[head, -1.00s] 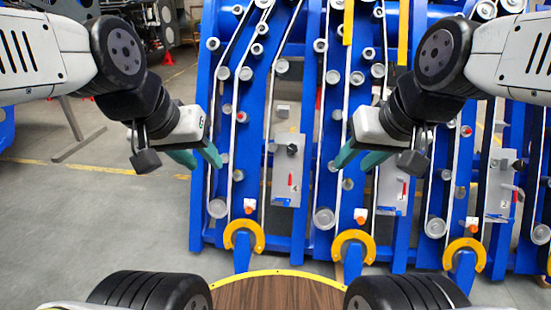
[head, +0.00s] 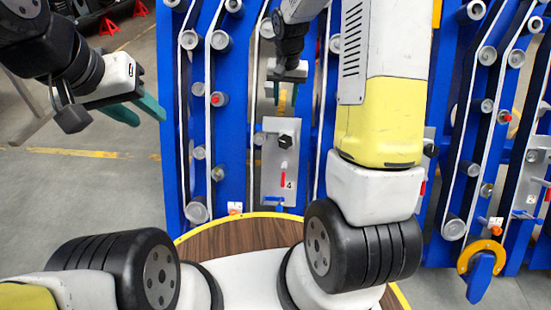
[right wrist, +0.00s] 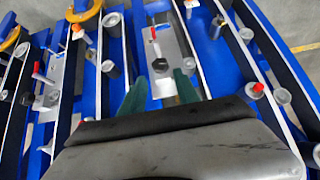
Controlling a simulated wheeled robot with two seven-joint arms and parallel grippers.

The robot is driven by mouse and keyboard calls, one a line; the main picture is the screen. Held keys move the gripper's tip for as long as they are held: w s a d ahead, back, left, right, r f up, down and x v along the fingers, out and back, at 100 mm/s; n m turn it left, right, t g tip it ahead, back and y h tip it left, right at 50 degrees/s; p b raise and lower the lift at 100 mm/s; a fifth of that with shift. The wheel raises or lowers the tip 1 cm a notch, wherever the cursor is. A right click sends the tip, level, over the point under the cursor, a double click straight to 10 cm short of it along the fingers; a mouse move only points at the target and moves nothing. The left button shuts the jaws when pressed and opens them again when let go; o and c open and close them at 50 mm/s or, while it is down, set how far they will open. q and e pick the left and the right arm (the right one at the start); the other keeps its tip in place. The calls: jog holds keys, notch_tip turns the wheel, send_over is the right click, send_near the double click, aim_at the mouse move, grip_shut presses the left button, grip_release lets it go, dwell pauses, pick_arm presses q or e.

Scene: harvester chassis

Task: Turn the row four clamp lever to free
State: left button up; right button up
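The row four plate (head: 267,187) is a grey panel marked with a 4 on the blue frame, near the middle of the head view. Its small red clamp lever (head: 283,178) stands roughly upright below a black knob (head: 285,141). The lever (right wrist: 153,35) also shows in the right wrist view, with the black knob (right wrist: 163,89) nearer the camera. My right gripper (head: 277,95) is above the plate in the head view; its green fingers (right wrist: 159,92) are apart and empty, appearing either side of the knob. My left gripper (head: 138,110) is open and empty, left of the frame.
Blue uprights with rollers and white belts (head: 200,125) flank the plate. Another grey plate (head: 533,165) is at the far right. Yellow collars (head: 480,256) sit low on the frame. Open floor (head: 90,180) lies to the left.

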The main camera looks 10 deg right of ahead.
jog(key=g, duration=0.1)
send_over(283, 176)
notch_tip(283, 176, down, 11)
jog(key=shift+m+g+h, duration=0.4)
jog(key=shift+m+g, duration=0.5)
notch_tip(283, 176, down, 31)
jog(key=shift+s+f, duration=0.1)
jog(key=shift+f, duration=0.1)
grip_shut()
